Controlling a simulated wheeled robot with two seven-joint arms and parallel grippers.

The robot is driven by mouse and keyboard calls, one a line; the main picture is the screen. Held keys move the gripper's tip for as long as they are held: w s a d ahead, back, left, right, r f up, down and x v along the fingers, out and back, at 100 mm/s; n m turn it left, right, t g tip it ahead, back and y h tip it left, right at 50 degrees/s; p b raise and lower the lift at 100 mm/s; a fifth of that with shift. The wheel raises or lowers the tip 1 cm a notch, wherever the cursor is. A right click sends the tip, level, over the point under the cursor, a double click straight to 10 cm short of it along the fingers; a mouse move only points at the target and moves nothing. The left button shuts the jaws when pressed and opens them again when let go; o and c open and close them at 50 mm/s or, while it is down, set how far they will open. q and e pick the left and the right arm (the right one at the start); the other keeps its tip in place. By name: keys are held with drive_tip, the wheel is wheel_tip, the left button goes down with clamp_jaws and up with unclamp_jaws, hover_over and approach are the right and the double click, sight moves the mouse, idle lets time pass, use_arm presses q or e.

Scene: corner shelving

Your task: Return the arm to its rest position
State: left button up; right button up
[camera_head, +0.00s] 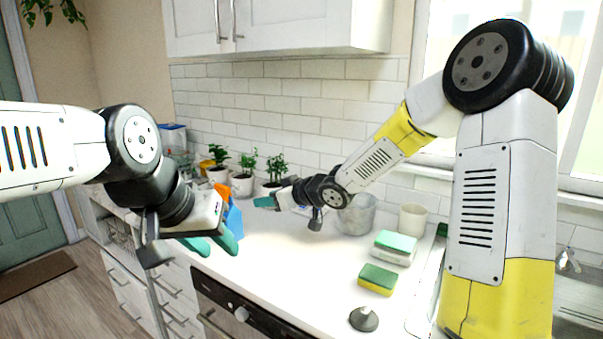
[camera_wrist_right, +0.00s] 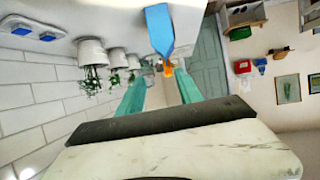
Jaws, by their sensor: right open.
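My right arm reaches in from the right over the counter (camera_head: 290,245). Its gripper (camera_head: 266,202) is near the potted plants at the back. In the right wrist view the two teal fingers of the right gripper (camera_wrist_right: 160,92) stand apart with nothing held between them. My left arm comes in from the left. Its gripper (camera_head: 214,245) points down to the right over the counter's left front part, its teal fingertips apart and no object visible between them.
A blue and orange object (camera_head: 233,221) is just behind the left gripper; it also shows in the wrist view (camera_wrist_right: 159,30). Potted plants (camera_head: 243,184) line the wall. A glass container (camera_head: 356,216), white cup (camera_head: 412,219), sponges (camera_head: 377,279) and a grey stopper-like object (camera_head: 364,319) are on the right.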

drive_tip(key=s+d+r+m+h, duration=0.3)
drive_tip(key=s+d+h, duration=0.15)
drive_tip(key=d, duration=0.45)
drive_tip(key=s+d+r+m+h, duration=0.35)
drive_tip(key=s+d, duration=0.25)
drive_tip(key=d, duration=0.4)
drive_tip(key=s+d+m+g, duration=0.2)
drive_tip(key=s+d+m, duration=0.1)
drive_tip(key=s, duration=1.6)
drive_tip(key=shift+s+d+f, duration=0.15)
drive_tip(key=shift+d+f, duration=0.15)
drive_tip(key=shift+c, duration=0.4)
